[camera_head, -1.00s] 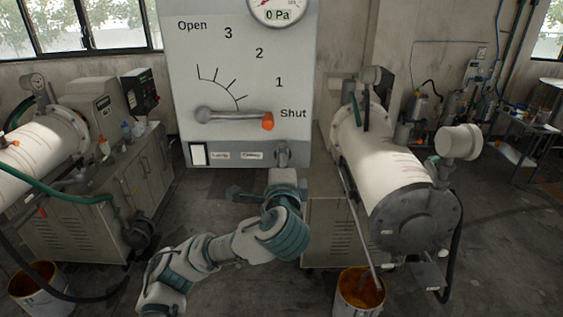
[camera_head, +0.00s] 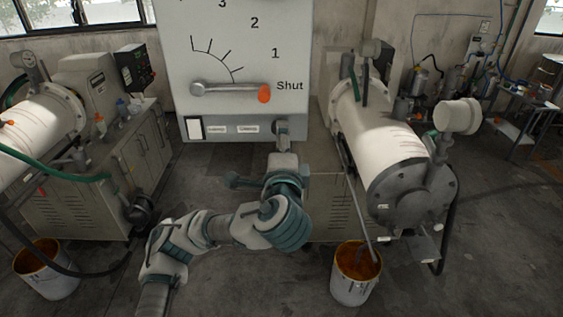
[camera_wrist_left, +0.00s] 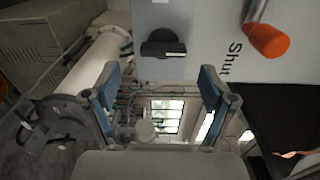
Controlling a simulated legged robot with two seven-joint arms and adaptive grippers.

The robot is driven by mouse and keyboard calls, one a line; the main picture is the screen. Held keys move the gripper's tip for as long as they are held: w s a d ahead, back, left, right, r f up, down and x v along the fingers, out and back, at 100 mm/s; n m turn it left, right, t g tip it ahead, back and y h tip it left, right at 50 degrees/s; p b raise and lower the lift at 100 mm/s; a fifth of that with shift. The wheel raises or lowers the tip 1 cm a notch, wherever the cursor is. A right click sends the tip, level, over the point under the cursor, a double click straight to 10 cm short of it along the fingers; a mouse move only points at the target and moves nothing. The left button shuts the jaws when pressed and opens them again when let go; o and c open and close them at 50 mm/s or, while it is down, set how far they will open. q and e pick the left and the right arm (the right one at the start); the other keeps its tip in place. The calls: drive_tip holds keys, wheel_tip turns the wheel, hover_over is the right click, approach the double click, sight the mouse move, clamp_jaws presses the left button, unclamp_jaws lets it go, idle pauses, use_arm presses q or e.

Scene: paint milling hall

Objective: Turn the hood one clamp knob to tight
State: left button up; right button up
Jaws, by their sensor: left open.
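The clamp knob (camera_head: 281,127) is a small dark knob at the lower right corner of the grey hood panel (camera_head: 247,60). In the left wrist view the knob (camera_wrist_left: 163,48) shows as a black bar-shaped grip, lying crosswise in the picture. My left gripper (camera_head: 284,150) is just below and in front of the knob. In the left wrist view the blue-padded fingers of my left gripper (camera_wrist_left: 160,76) stand wide apart with nothing between them. The knob lies above the fingertips in that picture, roughly centred between them and apart from both. My right gripper is not in view.
A lever with an orange end (camera_head: 264,94) points at Shut on the panel; it also shows in the wrist view (camera_wrist_left: 267,40). Another mill (camera_head: 45,125) and bucket (camera_head: 48,284) stand left.

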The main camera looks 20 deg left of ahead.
use_arm(q)
drive_tip(key=v, duration=0.8)
drive_tip(key=shift+s, duration=0.25)
drive_tip(key=shift+w+f, duration=0.1)
